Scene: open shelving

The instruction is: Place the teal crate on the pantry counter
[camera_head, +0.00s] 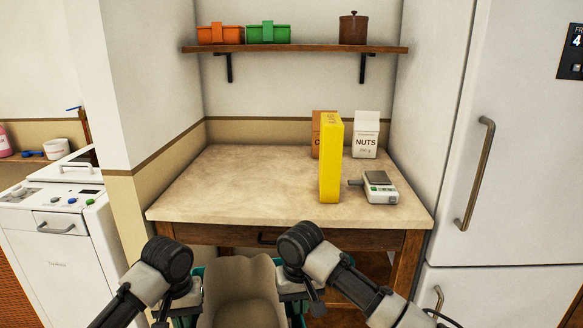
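The teal crate (297,309) is at the bottom middle, in front of the pantry counter (235,180) and cut off by the lower picture edge. Only parts of its teal walls show, beside my two grippers. My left gripper (186,301) is at the crate's left side and my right gripper (295,293) at its right side. Both point down and appear closed on its walls, though the fingertips are largely hidden. A pale beige curved shape (242,295) fills the space between the walls; I cannot tell what it is.
On the counter's right half stand a yellow box (331,160), a brown box (319,125), a white NUTS carton (365,138) and a scale (379,188). The left half is clear. A shelf (300,48) hangs above. A fridge (495,150) flanks the right.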

